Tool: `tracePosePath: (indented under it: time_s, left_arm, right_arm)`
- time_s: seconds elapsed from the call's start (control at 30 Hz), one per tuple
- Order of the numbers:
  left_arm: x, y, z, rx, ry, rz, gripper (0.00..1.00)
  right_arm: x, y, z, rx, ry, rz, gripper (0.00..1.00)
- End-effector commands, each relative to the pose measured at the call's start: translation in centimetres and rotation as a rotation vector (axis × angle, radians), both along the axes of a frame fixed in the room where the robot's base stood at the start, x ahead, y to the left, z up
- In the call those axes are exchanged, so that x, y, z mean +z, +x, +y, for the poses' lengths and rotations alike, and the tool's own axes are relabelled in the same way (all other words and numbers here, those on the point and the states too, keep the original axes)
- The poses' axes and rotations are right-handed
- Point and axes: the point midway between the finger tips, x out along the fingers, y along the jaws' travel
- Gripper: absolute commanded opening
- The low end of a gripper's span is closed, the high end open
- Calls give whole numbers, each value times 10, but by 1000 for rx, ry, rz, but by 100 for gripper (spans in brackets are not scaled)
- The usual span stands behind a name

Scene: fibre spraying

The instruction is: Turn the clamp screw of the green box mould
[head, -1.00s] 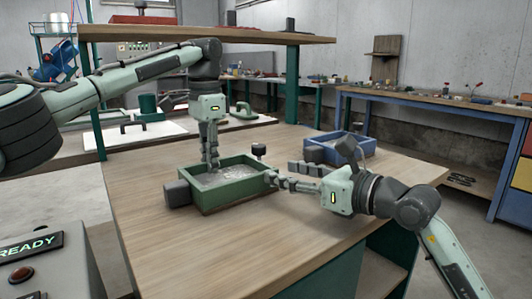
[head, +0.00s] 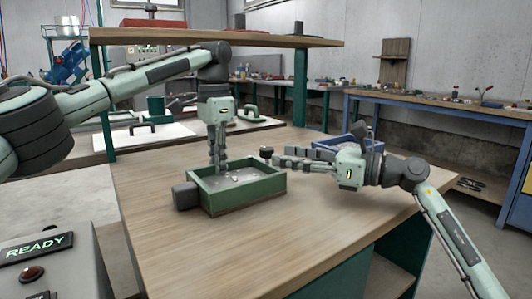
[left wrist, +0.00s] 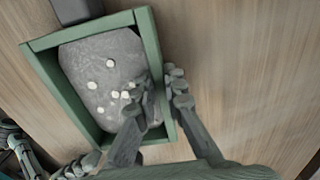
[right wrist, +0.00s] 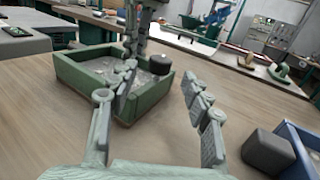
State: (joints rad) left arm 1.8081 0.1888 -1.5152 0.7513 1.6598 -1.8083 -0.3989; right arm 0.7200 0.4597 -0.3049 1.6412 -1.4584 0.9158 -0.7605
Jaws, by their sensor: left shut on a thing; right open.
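The green box mould (head: 262,193) stands on the wooden table, filled with grey material carrying small white pieces; it also shows in the left wrist view (left wrist: 85,118) and right wrist view (right wrist: 140,105). Its dark round clamp screw knob (head: 266,152) rises at the far side; in the right wrist view the knob (right wrist: 160,63) appears beyond and between my open fingertips. My left gripper (head: 219,166) points down and is shut on the mould's wall, one finger inside and one outside. My right gripper (head: 280,160) is open and empty, its fingers pointing left close to the knob; contact is unclear.
A blue box mould (head: 375,147) with grey blocks stands just behind my right gripper. A dark grey block (head: 185,196) juts from the green mould's left end. The table front is clear. A raised shelf (head: 220,38) spans behind, and a control box with a READY sign (head: 36,248) stands front left.

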Motion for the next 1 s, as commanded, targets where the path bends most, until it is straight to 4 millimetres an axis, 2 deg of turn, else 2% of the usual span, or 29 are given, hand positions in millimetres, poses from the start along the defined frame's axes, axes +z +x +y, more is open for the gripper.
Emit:
tracePosePath:
  time_s: [0.1,0.3,0.7,0.77,1.0]
  left_arm:
    - [1,0,0,0,0,-1,0]
    - [1,0,0,0,0,-1,0]
    - [0,0,0,1,-1,-1,0]
    - [0,0,0,1,-1,-1,0]
    - [0,0,0,1,-1,-1,0]
  right_arm:
    - [1,11,22,1,5,1,49]
    - [1,23,45,0,3,1,49]
    - [0,27,53,-1,0,1,49]
    - [0,27,53,-1,0,1,44]
    - [0,26,52,-1,0,1,14]
